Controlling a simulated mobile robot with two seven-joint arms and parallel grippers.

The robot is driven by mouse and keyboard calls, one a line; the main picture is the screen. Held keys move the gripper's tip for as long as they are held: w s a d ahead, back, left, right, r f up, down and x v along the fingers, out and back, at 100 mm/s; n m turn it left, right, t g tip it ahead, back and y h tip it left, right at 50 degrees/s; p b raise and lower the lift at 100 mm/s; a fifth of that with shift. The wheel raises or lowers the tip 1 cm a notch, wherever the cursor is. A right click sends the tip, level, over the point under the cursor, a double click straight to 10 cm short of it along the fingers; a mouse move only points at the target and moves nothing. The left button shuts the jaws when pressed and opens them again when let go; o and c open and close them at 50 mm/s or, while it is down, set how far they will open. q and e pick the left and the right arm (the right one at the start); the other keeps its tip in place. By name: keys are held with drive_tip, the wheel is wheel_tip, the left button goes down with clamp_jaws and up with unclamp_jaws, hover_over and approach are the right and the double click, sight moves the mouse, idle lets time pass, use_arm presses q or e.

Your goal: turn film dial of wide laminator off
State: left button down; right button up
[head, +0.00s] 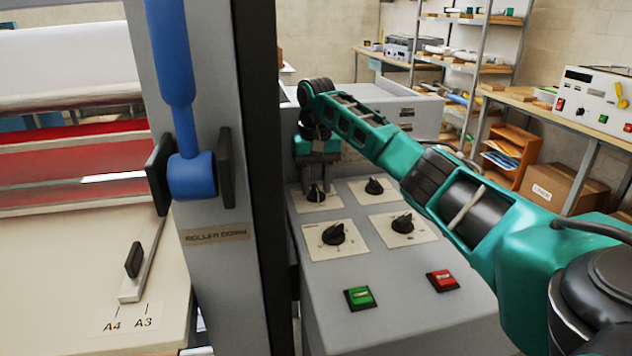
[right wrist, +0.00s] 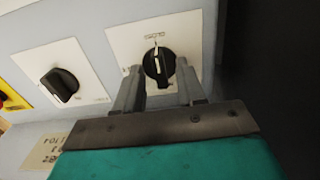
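The wide laminator's grey control panel (head: 385,300) carries several black dials on pale plates. My right gripper (head: 317,182) points down over the far-left dial (head: 316,193). In the right wrist view that dial (right wrist: 158,68) sits between the two fingertips (right wrist: 159,72), its white pointer line toward the top of its plate. The fingers stand apart on either side of it; contact is not clear. The label texts are too small to read, so I cannot tell which dial is the film one. My left gripper is not in view.
Other dials are the far-right (head: 374,187), near-left (head: 333,234) and near-right (head: 402,224). Green (head: 360,297) and red (head: 442,280) buttons sit at the panel's front. A grey post with a blue lever (head: 175,60) stands left of the panel. Shelves and a bench stand behind.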

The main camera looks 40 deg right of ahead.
clamp_jaws()
idle(0.4)
drive_tip(key=shift+n, duration=0.3)
drive_tip(key=n, duration=1.2)
drive_tip(key=shift+n, duration=0.3)
drive_tip(key=n, duration=0.4)
drive_tip(key=shift+n, duration=0.3)
